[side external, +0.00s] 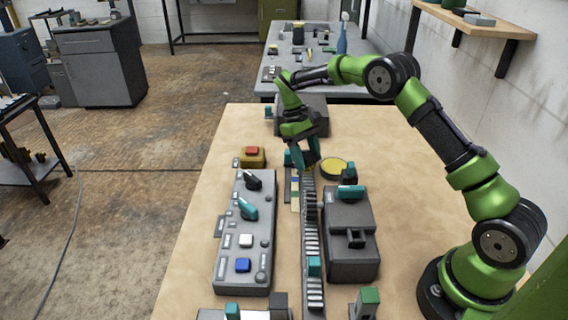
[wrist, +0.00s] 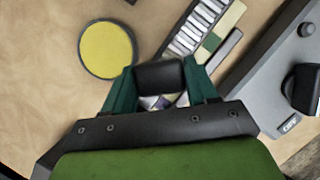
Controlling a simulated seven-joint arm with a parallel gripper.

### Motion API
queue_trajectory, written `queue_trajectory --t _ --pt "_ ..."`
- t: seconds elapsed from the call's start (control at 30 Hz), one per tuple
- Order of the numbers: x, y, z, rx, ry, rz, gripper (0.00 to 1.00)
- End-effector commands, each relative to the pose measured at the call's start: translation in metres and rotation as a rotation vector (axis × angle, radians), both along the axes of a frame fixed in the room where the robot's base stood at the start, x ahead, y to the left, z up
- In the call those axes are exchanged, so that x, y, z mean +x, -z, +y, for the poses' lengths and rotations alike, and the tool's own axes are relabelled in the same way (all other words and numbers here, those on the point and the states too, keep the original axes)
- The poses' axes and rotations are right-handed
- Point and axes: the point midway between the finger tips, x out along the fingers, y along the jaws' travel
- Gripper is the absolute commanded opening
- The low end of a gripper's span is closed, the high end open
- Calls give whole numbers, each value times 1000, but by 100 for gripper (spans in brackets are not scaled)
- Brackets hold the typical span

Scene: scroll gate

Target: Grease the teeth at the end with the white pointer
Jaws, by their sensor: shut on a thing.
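The toothed rack (side external: 310,230) is a long dark strip with pale teeth, running down the middle of the table. Its far end lies near my gripper (side external: 307,158); its teeth also show in the wrist view (wrist: 192,35). My gripper (wrist: 160,85) is shut on a black block-like piece (wrist: 160,74) between its teal fingers. The side view does not show that piece clearly, and its underside is hidden. A round tin with yellow contents (side external: 335,166) stands just right of the gripper; it is also in the wrist view (wrist: 106,50). I cannot make out a white pointer.
A grey control panel (side external: 232,262) with teal and black knobs stands left of the rack. A grey housing (side external: 350,240) stands close on its right. A red-topped yellow button box (side external: 250,157) is at the far left. Bare wooden table (side external: 420,150) lies right of the tin.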

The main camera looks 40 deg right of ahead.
Motion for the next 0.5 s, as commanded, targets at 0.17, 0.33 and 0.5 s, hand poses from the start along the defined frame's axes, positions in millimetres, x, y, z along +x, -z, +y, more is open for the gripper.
queue_trajectory --t 0.17,0.33,0.5 --pt "-12 1 14 2 -3 0 29" --pt "-23 1 25 3 -3 0 29" --pt "-34 1 36 3 -3 1 29"
